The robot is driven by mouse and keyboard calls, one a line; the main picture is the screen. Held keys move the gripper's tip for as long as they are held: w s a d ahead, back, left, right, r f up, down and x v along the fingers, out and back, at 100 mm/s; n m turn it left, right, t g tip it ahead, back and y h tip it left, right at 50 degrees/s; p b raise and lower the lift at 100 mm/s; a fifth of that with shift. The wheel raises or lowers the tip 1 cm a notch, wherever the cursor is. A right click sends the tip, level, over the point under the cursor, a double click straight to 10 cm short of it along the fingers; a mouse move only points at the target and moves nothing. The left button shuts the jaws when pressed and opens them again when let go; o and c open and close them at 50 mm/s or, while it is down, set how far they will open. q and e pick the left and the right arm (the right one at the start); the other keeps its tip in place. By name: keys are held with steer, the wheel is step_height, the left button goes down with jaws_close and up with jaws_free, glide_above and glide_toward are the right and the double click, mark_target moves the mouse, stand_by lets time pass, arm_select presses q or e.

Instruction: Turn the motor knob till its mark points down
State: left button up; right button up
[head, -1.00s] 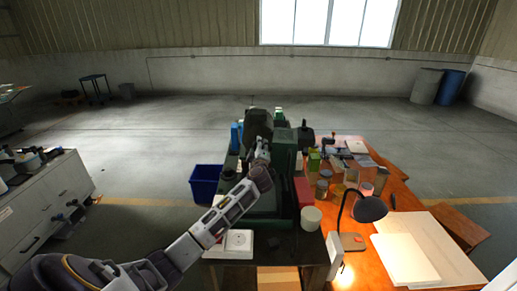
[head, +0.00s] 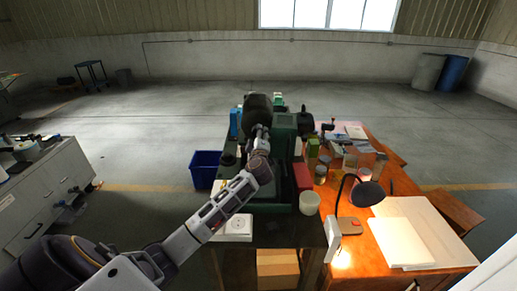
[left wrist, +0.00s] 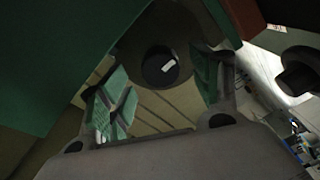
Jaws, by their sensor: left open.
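The motor knob (left wrist: 160,68) is a dark round knob with a short pale mark on its face, seen in the left wrist view. The mark lies right of the knob's centre and slants up to the right. My left gripper (left wrist: 158,88) is open, its green-padded fingers on either side of the knob in the picture. I cannot tell whether either finger touches it. In the head view my left gripper (head: 262,132) reaches to the dark green machine (head: 284,135) on the bench, and the knob is hidden there. My right gripper is not in view.
A red box (head: 303,176), a white cup (head: 309,203) and several jars stand right of the machine. A desk lamp (head: 367,193) stands on the orange table. A blue bin (head: 205,168) is left of the machine.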

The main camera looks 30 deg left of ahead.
arm_select(q)
steer(key=v, duration=0.8)
steer(key=shift+s+d, duration=0.1)
steer(key=shift+d, duration=0.05)
stand_by(0.5)
